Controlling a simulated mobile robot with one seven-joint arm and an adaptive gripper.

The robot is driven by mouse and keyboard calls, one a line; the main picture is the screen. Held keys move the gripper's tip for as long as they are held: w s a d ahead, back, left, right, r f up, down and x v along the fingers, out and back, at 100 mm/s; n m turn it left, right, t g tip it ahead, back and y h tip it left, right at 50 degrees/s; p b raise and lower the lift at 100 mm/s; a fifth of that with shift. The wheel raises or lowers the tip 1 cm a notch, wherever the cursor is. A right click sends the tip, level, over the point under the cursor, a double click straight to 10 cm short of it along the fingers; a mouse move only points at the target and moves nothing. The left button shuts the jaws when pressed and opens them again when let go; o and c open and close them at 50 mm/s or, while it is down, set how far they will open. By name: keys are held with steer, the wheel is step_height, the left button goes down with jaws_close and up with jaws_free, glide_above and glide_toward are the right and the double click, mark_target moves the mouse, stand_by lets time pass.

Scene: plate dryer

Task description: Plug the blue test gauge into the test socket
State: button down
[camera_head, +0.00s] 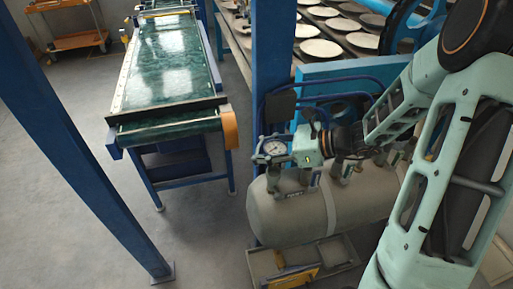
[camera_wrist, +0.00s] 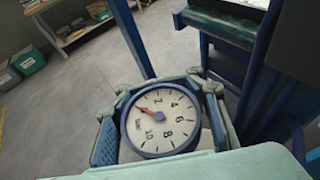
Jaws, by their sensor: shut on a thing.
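The blue-rimmed gauge (camera_head: 274,148) has a white dial and is held at the end of my gripper (camera_head: 278,158), above the left end of the grey tank. In the wrist view the gauge (camera_wrist: 160,120) faces the camera, with the fingers of my gripper (camera_wrist: 161,122) on its two sides. Its red needle points to the upper left, below the 2. Several dark fittings (camera_head: 311,178) stand on top of the tank. I cannot tell which is the test socket, or whether the gauge's stem touches one; its lower end is hidden in the wrist view.
The grey tank (camera_head: 280,222) lies below my gripper, with a tray (camera_head: 340,252) on the floor before it. A blue post (camera_head: 270,60) rises close behind. A green conveyor (camera_head: 170,65) stands to the left, and a rack of plates (camera_head: 335,25) behind.

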steer(key=shift+f+b, duration=1.25)
steer(key=shift+f, duration=0.55)
steer(key=shift+w+f+b, duration=0.1)
steer(key=shift+f+b, duration=0.25)
steer(key=shift+f, duration=0.25)
steer(key=c, duration=1.4)
jaws_free()
steer(key=p+v, duration=0.5)
steer(key=v, duration=0.6)
